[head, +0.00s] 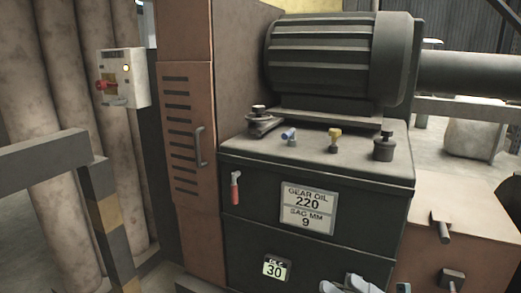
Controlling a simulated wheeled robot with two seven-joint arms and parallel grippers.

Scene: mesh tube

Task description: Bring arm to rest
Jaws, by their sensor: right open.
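My right gripper (352,284) shows only in part at the bottom edge of the head view, in front of the lower front of the dark gear housing (260,215). It is open, and I see nothing held in it. The rest of my right arm is cut off by the frame. My left gripper and left arm are not in view.
A ribbed motor (340,55) sits on the housing, above small blue and yellow fittings. A plate (308,208) reads "GEAR OIL 220, SAG MM 9"; a small display (275,268) reads 30. A brown box (460,235) stands right, a railing (45,155) left, a switch box (123,78) upper left.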

